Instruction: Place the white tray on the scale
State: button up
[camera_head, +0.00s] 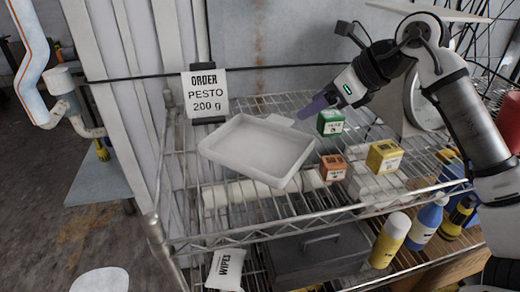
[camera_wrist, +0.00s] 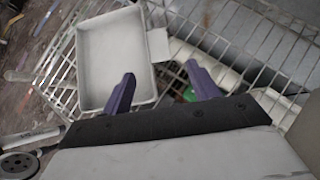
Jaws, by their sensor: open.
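The white tray (camera_head: 258,150) looks empty and sits at the front left of the wire shelf, with a flat tab (camera_head: 281,119) on its far right side. The tray also shows in the wrist view (camera_wrist: 112,55), with its tab (camera_wrist: 158,45) beyond my fingers. My gripper (camera_head: 314,106) has purple fingers and is open and empty, just right of the tab and apart from it. In the wrist view the gap between the fingertips (camera_wrist: 163,78) holds nothing. The scale (camera_head: 427,103) stands at the right with a round dial and flat top plate, partly hidden by my arm.
A green box (camera_head: 331,122), an orange box (camera_head: 333,168) and a yellow box (camera_head: 384,157) stand right of the tray. An order sign (camera_head: 206,95) is at the back left. Bottles (camera_head: 388,240) and a wipes pack (camera_head: 227,268) are lower down.

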aim_at(280, 120)
jog(key=x, duration=0.3)
jog(key=shift+w+a+f, duration=0.1)
jog(key=shift+a, duration=0.05)
jog(key=x, duration=0.3)
jog(key=p+x, duration=0.1)
jog(key=x, duration=0.1)
jog(key=shift+w+a, duration=0.15)
jog(key=shift+a, duration=0.4)
jog(key=shift+r, duration=0.25)
grip_shut()
